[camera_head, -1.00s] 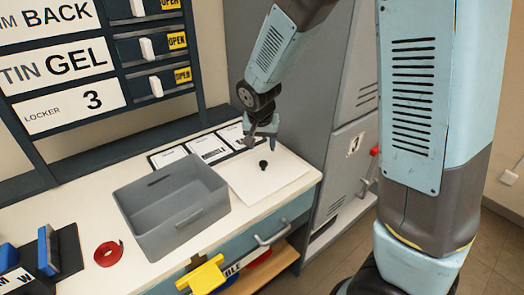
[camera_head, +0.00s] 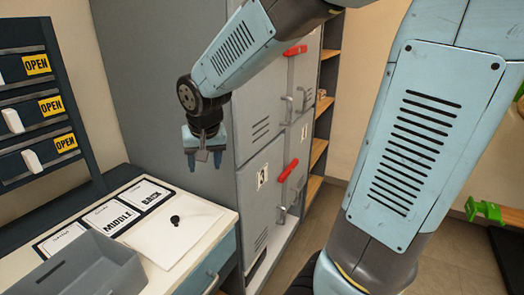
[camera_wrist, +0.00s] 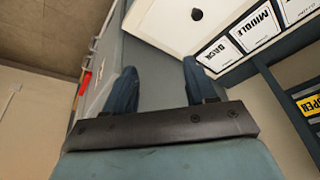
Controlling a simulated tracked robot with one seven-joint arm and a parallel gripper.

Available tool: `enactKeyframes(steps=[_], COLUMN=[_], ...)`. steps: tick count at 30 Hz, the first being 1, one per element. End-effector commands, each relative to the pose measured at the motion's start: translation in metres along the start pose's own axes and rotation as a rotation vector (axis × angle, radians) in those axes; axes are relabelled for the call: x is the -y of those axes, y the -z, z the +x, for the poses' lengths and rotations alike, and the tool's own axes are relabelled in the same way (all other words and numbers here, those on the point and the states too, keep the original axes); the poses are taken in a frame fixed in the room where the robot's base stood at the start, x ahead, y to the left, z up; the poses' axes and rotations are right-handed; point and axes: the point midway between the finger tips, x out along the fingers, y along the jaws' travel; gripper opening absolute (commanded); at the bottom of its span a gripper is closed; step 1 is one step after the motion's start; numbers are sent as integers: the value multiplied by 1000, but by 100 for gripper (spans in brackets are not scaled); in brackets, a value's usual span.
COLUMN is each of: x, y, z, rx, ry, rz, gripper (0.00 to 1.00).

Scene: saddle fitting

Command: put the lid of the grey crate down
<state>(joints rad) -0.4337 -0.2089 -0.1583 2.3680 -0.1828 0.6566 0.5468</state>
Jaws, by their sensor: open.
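The grey crate (camera_head: 75,268) stands on the counter at the lower left of the head view, cut off by the frame edge; its top is open. A flat pale lid with a black knob (camera_head: 185,238) lies on the counter just right of the crate. It also shows at the top of the wrist view (camera_wrist: 170,24), with the knob up. My gripper (camera_head: 203,162) is open and empty. It hangs above and beyond the lid, in front of the grey lockers, touching nothing that I can see. In the wrist view its two blue fingers (camera_wrist: 160,78) are spread apart.
Cards reading MIDDLE and BACK (camera_head: 113,216) lie behind the lid. Grey lockers (camera_head: 262,178) with red handles stand close at the right. A dark rack with OPEN labels (camera_head: 38,110) rises at the left. Open floor (camera_head: 325,215) lies right of the lockers.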

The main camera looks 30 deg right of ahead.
Motion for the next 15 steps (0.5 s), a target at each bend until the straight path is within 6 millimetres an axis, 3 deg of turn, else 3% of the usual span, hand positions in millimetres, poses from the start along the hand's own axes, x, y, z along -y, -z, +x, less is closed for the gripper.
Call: enactKeyframes(steps=[6, 15], x=[-46, -87], y=[-24, -73], z=[-54, -110], rx=[-46, -114], ry=[20, 17], rz=[-27, -94], gripper=[56, 56])
